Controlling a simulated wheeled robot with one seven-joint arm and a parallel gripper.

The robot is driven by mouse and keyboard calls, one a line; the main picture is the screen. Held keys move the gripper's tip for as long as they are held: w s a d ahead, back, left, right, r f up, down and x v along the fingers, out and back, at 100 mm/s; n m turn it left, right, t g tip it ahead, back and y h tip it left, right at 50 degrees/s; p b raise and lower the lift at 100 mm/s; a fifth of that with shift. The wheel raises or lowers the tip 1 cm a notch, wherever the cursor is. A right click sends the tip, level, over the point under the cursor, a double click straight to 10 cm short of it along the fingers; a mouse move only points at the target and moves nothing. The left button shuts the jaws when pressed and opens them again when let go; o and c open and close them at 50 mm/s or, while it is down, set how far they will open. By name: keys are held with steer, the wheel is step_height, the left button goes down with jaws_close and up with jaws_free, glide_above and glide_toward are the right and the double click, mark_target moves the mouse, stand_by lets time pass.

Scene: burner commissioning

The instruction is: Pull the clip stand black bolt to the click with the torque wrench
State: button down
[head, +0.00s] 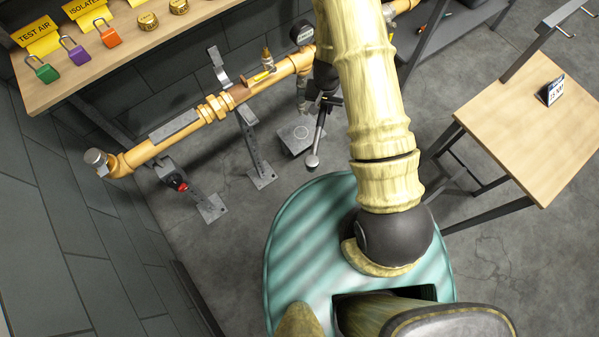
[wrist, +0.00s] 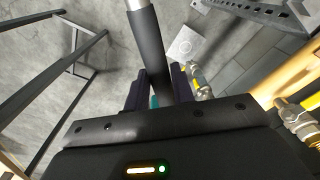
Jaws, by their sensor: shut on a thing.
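My gripper (wrist: 157,92) is shut on the torque wrench (wrist: 150,42), around its dark handle, in the wrist view. In the head view the wrench (head: 319,132) shows below my arm, its pale round end (head: 312,161) toward me; its other end is hidden. Stands with foot plates carry the yellow pipe (head: 170,140): one in the middle (head: 253,148) and one at the left (head: 198,192) with a dark clamp and red knob. I cannot tell which is the clip stand. The black bolt cannot be made out, nor whether the wrench sits on it.
A wooden bench (head: 45,90) at upper left holds yellow signs and green, purple and orange padlocks. A wooden table (head: 530,130) stands at the right with a small display (head: 551,91). A brass valve (head: 267,60) rises from the pipe. Grey floor is open in front of the pipe.

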steer(key=d+r+n+p, duration=0.3)
steer(key=r+p, duration=0.2)
steer(key=r, duration=0.3)
steer(key=shift+d+r, duration=0.2)
steer(key=shift+r, duration=0.2)
steer(key=shift+d, duration=0.1)
